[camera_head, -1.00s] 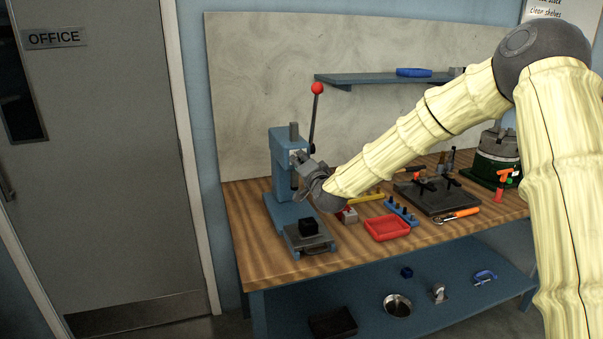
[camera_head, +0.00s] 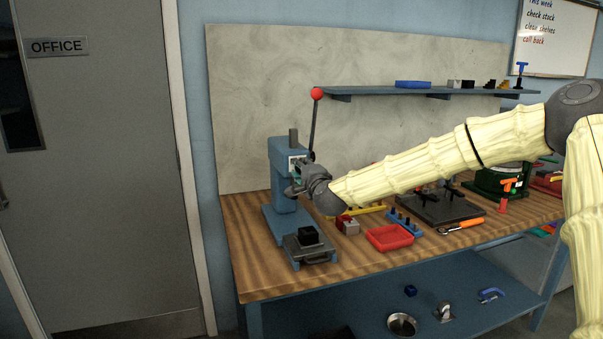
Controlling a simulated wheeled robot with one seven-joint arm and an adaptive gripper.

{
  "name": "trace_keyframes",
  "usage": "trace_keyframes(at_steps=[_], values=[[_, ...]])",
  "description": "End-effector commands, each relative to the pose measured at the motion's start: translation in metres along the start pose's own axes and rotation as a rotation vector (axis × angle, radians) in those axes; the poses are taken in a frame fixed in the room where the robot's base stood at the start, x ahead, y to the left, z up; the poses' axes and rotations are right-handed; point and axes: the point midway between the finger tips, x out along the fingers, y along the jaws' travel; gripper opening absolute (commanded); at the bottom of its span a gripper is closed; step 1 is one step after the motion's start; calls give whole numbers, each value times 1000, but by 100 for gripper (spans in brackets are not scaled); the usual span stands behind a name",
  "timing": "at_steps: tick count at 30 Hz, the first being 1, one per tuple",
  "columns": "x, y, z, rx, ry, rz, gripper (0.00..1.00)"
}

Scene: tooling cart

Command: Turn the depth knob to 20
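The blue arbor press (camera_head: 283,190) stands at the left end of the wooden bench, with a red-balled lever (camera_head: 316,95) rising from it. My gripper (camera_head: 291,190) is at the front of the press head, beside a small pale dial face (camera_head: 296,164). The depth knob cannot be told apart from the gripper and the press head here, and no number can be read. The fingers are small and dark, and partly hidden by the wrist. I cannot tell whether they are open, shut or touching the knob.
A black block (camera_head: 308,235) sits on the grey plate in front of the press. A red tray (camera_head: 389,238), a grey-and-red box (camera_head: 347,225) and a blue peg rack (camera_head: 405,222) stand to the right. A blue shelf (camera_head: 380,91) hangs above.

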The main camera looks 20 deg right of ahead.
Motion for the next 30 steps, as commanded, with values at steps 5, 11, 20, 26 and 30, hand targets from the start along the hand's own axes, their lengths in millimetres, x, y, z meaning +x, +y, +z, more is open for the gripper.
trace_keyframes(at_steps=[5,11,20,26,30], values=[[0,2,0,3,0,3,2],[0,2,0,2,-1,3,2],[0,1,0,2,-1,2,49],[-2,0,0,2,0,1,49],[-15,1,0,2,0,2,49]])
